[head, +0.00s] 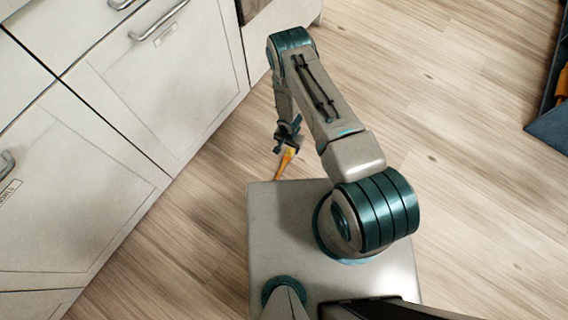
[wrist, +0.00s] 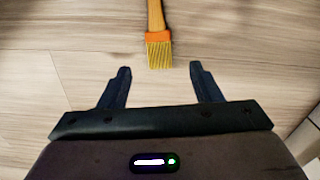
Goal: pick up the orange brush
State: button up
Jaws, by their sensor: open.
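The orange brush (wrist: 158,36) lies on the wooden floor, with a wooden-coloured handle, an orange collar and pale yellow bristles. In the wrist view its bristles point toward my gripper (wrist: 160,80), and its handle runs out of the top edge. My gripper is open and empty, and the bristle end shows between and just beyond its two fingertips. In the head view the brush (head: 284,163) shows as a small orange piece beside my gripper (head: 287,145), partly hidden by it. I cannot tell the exact height of the fingers above the floor.
White cabinets (head: 160,80) with metal handles stand along the left. A dark shelf or box (head: 551,128) with something orange in it is at the far right edge. The wooden floor (head: 450,160) between is clear.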

aim_at(288, 155)
jog(key=shift+s+a+f+b, duration=0.15)
jog(key=shift+f+b, duration=0.5)
jog(key=shift+f, duration=0.95)
jog(key=shift+s+d+f+b, duration=0.15)
jog(key=shift+f+b, duration=0.45)
jog(key=shift+f, duration=0.95)
jog(key=shift+a, duration=0.1)
jog(key=shift+c, duration=0.4)
jog(key=c, duration=1.1)
jog(key=shift+o, duration=0.2)
jog(key=shift+r, duration=0.15)
